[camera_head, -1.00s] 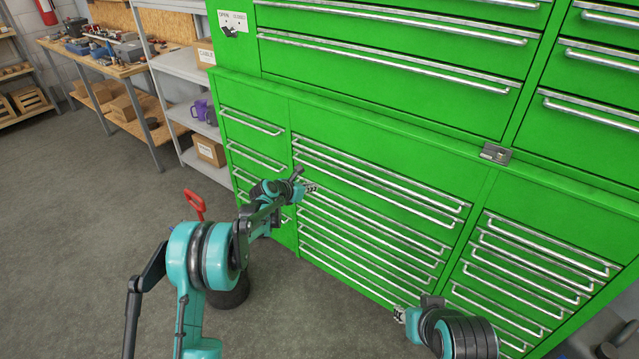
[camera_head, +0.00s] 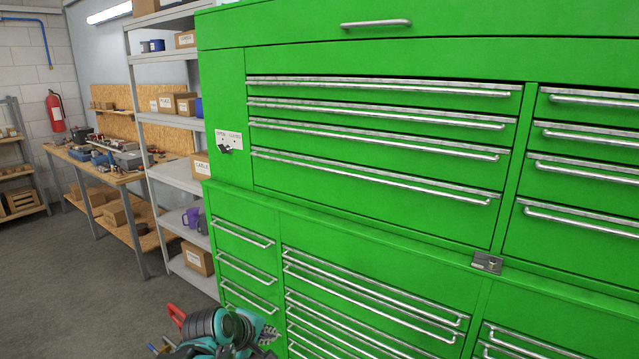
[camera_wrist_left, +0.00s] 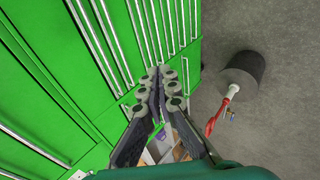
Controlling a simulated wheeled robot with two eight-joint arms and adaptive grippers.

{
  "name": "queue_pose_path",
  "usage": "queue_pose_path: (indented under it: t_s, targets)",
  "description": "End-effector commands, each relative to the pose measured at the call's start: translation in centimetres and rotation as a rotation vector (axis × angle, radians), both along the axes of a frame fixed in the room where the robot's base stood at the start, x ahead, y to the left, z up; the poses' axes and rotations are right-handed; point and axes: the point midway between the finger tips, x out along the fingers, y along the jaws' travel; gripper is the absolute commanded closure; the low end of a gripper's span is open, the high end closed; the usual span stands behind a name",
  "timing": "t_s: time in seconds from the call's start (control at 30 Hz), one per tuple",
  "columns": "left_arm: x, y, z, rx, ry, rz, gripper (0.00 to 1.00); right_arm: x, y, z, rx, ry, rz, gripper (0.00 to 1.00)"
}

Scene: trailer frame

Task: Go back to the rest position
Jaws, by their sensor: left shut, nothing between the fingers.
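My left gripper (camera_wrist_left: 160,88) is shut and empty in the left wrist view, its dark fingers close together in front of the green cabinet (camera_wrist_left: 60,75). Nothing is between its fingertips. In the head view my teal left arm shows only at the bottom edge, low in front of the cabinet's left drawers, and the gripper is hard to make out there. The green tool cabinet (camera_head: 350,228) fills the right of the head view, with its visible drawers shut. My right gripper is out of view.
A red handle (camera_head: 176,316) shows beside my left arm; in the left wrist view it is near a dark cylinder (camera_wrist_left: 243,72) on the grey floor. A grey shelf (camera_head: 180,175) and a workbench (camera_head: 118,178) stand at the left. Floor at lower left is clear.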

Motion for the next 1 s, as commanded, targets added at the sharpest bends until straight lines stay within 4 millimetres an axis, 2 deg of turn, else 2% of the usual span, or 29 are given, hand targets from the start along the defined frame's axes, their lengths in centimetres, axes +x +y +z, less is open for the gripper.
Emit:
queue_pose_path:
  t_s: [0.03, 0.2, 0.3, 0.43, 0.5, 0.63, 1.0]
  targets:
    - [-2.9, 0.5, 0.1, 0.090, -0.014, -0.069, 1.00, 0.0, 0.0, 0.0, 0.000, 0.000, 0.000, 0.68]
    - [-11.2, 2.6, -1.0, 0.416, -0.052, -0.331, 1.00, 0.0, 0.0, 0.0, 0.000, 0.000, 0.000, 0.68]
    - [-15.6, 3.8, -2.3, 0.589, -0.060, -0.482, 1.00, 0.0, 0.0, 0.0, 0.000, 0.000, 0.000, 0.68]
    - [-19.6, 5.0, -4.1, 0.761, -0.063, -0.638, 1.00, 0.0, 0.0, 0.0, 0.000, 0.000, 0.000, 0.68]
    - [-21.0, 5.5, -4.8, 0.823, -0.061, -0.699, 1.00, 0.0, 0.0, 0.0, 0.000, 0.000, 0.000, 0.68]
    - [-22.2, 5.9, -5.6, 0.884, -0.057, -0.759, 1.00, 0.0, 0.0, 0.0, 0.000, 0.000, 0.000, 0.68]
    - [-22.3, 6.0, -5.7, 0.890, -0.058, -0.765, 1.00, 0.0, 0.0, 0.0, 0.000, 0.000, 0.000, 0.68]
